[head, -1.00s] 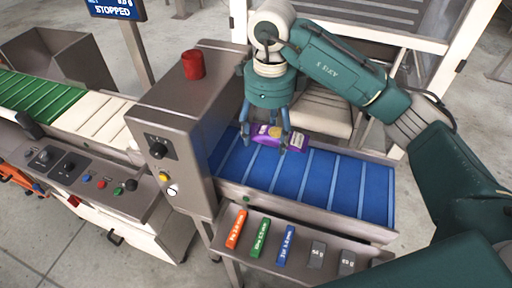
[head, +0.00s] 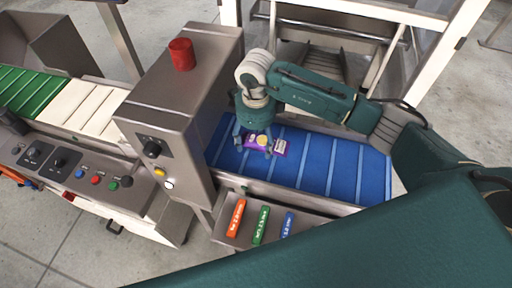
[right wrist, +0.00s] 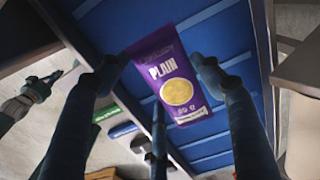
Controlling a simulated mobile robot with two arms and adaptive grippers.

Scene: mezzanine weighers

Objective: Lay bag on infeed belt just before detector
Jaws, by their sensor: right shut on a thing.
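A purple bag (head: 262,143) with a yellow disc print is at the left part of the blue infeed belt (head: 316,169), close to the detector housing (head: 182,105). My right gripper (head: 257,145) is over the bag, with its fingers around it. In the right wrist view the bag (right wrist: 170,78) sits between the fingers, printed "PLAIN", with the blue belt behind it. My right gripper is shut on the bag. Whether the bag touches the belt is hard to tell. My left gripper is not clearly seen in the head view.
A red beacon (head: 182,54) stands on the detector. Orange, green and blue test sticks (head: 260,226) lie on a shelf in front of the belt. A white-framed guard (head: 440,62) stands behind it. The belt's right part is bare.

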